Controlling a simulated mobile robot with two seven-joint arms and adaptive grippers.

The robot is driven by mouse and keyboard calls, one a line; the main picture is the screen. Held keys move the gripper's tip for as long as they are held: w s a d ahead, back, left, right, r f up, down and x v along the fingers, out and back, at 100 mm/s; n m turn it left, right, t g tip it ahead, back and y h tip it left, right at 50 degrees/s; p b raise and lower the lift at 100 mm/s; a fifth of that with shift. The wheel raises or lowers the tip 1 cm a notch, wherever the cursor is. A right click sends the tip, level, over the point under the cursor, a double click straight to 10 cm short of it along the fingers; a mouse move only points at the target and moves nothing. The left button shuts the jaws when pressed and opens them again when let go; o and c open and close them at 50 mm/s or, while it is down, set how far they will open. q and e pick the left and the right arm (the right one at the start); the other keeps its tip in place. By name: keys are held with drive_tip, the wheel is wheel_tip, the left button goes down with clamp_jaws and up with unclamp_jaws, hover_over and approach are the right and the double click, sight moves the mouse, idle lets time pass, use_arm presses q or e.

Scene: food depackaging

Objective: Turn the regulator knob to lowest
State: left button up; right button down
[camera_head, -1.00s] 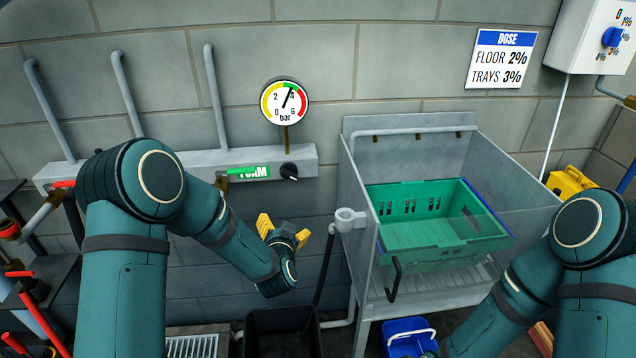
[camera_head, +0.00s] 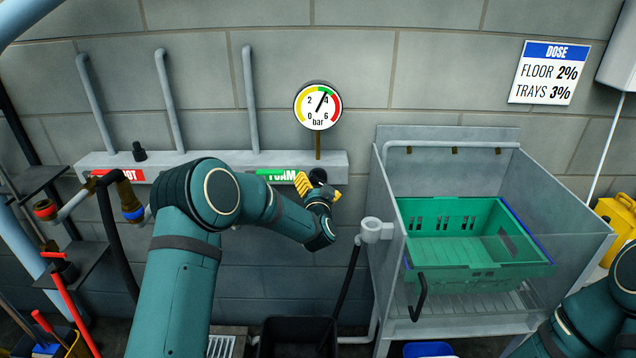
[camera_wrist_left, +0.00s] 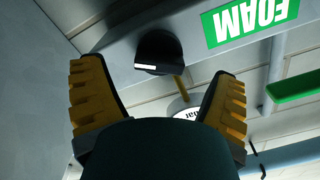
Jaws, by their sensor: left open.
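The black regulator knob (camera_head: 318,176) sits at the right end of the grey manifold, below the gauge, partly hidden by my left gripper in the head view. In the left wrist view the knob (camera_wrist_left: 158,52) shows a white pointer mark and lies ahead, between the two fingers and apart from them. My left gripper (camera_head: 319,187) is open with yellow ribbed fingers, close in front of the knob; its fingers also show in the left wrist view (camera_wrist_left: 160,95). The round pressure gauge (camera_head: 318,106) has its needle near 4, in the green part. My right gripper is out of view.
The grey manifold (camera_head: 220,162) carries the FOAM label with a green lever (camera_head: 272,173). A steel sink (camera_head: 390,190) holding a green crate (camera_head: 465,270) stands to the right. A black bin (camera_head: 290,335) is below. Hoses and valves hang at left.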

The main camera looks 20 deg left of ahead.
sight(318, 182)
use_arm(q)
drive_tip(key=shift+x, duration=1.6)
drive_tip(key=shift+c, duration=0.4)
drive_tip(key=c, duration=1.1)
